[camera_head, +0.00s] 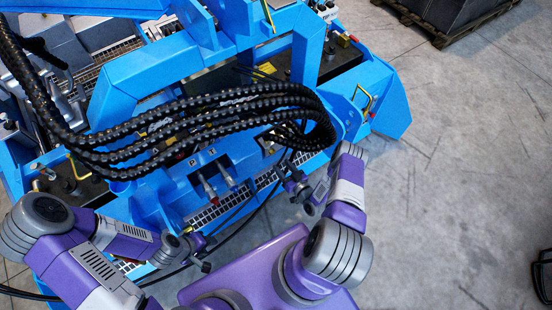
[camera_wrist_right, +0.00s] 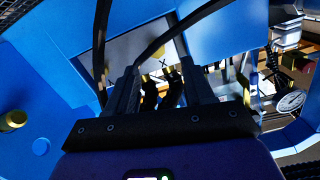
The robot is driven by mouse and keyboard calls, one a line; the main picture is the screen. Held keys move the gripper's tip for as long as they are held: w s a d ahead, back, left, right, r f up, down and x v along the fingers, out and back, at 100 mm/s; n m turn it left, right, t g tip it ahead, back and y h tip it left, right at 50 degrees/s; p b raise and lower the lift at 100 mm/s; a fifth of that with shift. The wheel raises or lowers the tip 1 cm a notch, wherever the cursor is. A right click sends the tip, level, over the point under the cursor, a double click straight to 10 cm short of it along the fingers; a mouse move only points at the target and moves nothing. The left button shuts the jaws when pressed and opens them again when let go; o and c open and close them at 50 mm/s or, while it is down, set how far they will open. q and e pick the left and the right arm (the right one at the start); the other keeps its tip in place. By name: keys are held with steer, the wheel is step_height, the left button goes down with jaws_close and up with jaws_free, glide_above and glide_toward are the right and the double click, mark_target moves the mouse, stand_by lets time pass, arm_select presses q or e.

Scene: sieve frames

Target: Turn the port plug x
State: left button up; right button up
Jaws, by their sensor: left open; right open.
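In the right wrist view an x mark (camera_wrist_right: 164,63) shows on a light panel, just beyond my right gripper (camera_wrist_right: 157,72). Dark plugs with yellowish parts (camera_wrist_right: 173,88) stand below the mark, between the two fingers. The fingers are open on either side of them; I cannot tell whether they touch. In the head view my right gripper (camera_head: 286,168) is at the blue machine's front, partly hidden by dark hoses, and the x port cannot be made out. My left gripper (camera_head: 206,253) is open and empty, low in front of the machine.
Two plugs (camera_head: 208,190) sit under P and T marks on the blue machine (camera_head: 150,85). Thick black hoses (camera_head: 220,110) arch over its front. Thin black cables hang near both grippers. A gauge (camera_wrist_right: 291,101) is at right in the wrist view.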

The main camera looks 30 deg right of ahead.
mark_target(273, 153)
steer(key=shift+t, duration=0.5)
steer(key=w+b, duration=0.2)
steer(key=w, duration=0.4)
steer(key=shift+w+d, duration=0.1)
steer(key=shift+w, duration=0.25)
jaws_close()
